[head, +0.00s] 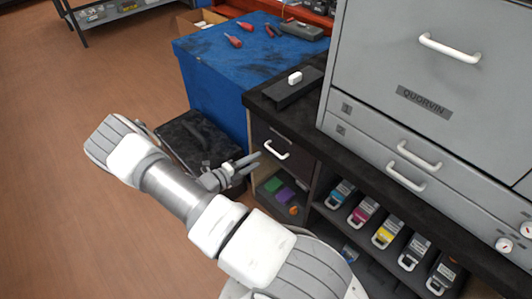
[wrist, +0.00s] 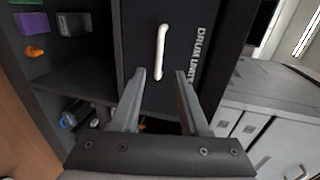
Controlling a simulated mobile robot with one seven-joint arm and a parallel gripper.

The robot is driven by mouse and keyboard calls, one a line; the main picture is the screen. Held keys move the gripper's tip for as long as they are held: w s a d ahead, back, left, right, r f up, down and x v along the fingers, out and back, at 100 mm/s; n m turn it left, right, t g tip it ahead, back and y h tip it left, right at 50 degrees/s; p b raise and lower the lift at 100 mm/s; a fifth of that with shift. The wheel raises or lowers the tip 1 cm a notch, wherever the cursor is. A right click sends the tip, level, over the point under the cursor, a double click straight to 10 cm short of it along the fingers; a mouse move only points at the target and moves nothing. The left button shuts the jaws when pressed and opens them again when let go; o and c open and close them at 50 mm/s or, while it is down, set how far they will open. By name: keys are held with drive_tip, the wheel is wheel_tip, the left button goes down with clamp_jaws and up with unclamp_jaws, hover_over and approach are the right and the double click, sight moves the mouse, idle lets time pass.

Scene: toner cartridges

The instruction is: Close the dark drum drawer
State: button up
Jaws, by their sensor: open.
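The dark drum drawer (head: 290,141) is under the black countertop, left of the grey cabinet. It has a white bar handle (head: 276,151). In the wrist view its dark front (wrist: 143,42) carries white "DRUM UNIT" lettering, and the handle (wrist: 161,52) runs nearly upright in the picture. How far the drawer stands out is hard to tell. My gripper (head: 254,162) is in front of the drawer, left of the handle in the head view. In the wrist view my gripper (wrist: 160,73) is open, its two fingers apart and empty, pointing at the drawer front near the handle's lower end.
An open shelf below the drawer holds a purple box (head: 286,195), a green box (head: 272,184) and an orange item (head: 294,210). Several toner cartridges (head: 388,234) stand in a bay to the right. A blue cabinet (head: 215,75) and black case (head: 190,135) stand left.

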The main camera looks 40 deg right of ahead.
drive_tip(key=p+v, duration=0.1)
drive_tip(key=v, duration=0.7)
drive_tip(key=shift+a, duration=0.4)
drive_tip(key=shift+r, duration=0.15)
drive_tip(key=s+a+r+m+g+y, duration=0.1)
drive_tip(key=s+a+r+m+y, duration=0.15)
drive_tip(key=r+m, duration=0.45)
drive_tip(key=s+a+r+m+g+y, duration=0.1)
drive_tip(key=r+m+y, duration=0.2)
drive_tip(key=r+m, duration=0.35)
drive_tip(key=s+a+r+m+g+y, duration=0.1)
drive_tip(key=s+r+m+y, duration=0.15)
drive_tip(key=r+m, duration=0.45)
drive_tip(key=s+a+r+m+t+y, duration=0.4)
drive_tip(key=s+a+r+m, duration=0.15)
drive_tip(key=r+m, duration=0.3)
drive_tip(key=s+a+r+m+t+y, duration=0.4)
drive_tip(key=s+r+m, duration=0.35)
drive_tip(key=r, duration=0.25)
wheel_tip(320, 180, up, 18)
drive_tip(key=p, duration=1.8)
drive_tip(key=shift+d+f, duration=0.2)
drive_tip(key=shift+d, duration=0.05)
drive_tip(key=shift+w+m, duration=0.1)
drive_tip(key=shift+m, duration=0.15)
